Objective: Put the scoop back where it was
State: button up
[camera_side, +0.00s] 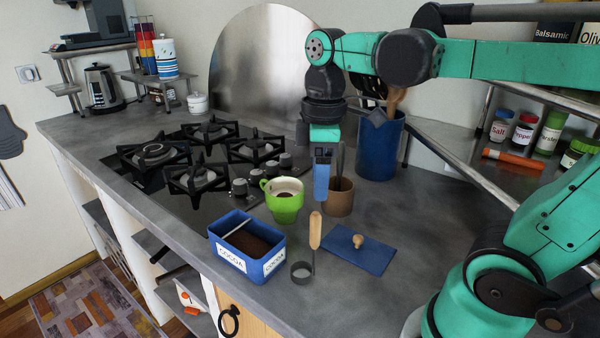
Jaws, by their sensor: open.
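The scoop, with a wooden handle (315,231) and a grey metal cup (301,271), is on the counter between the cocoa box and a blue lid. Its handle points up in the picture; I cannot tell whether it stands or lies. The blue cocoa box (272,262) is uncovered and holds brown powder. The blue lid (368,253) with a wooden knob lies on the counter to the right. A green mug (284,206) with dark contents stands behind the box. My gripper (322,190) points down above and behind the scoop, apart from it, open and apparently empty.
A brown cup (340,198) with a utensil stands close to my gripper on the right. A tall blue crock (379,147) with utensils stands behind. The gas hob (208,165) is to the left. Spice jars (525,132) fill the right shelf. The counter right of the lid is clear.

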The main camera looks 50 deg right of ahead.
jog(key=shift+r, duration=0.9)
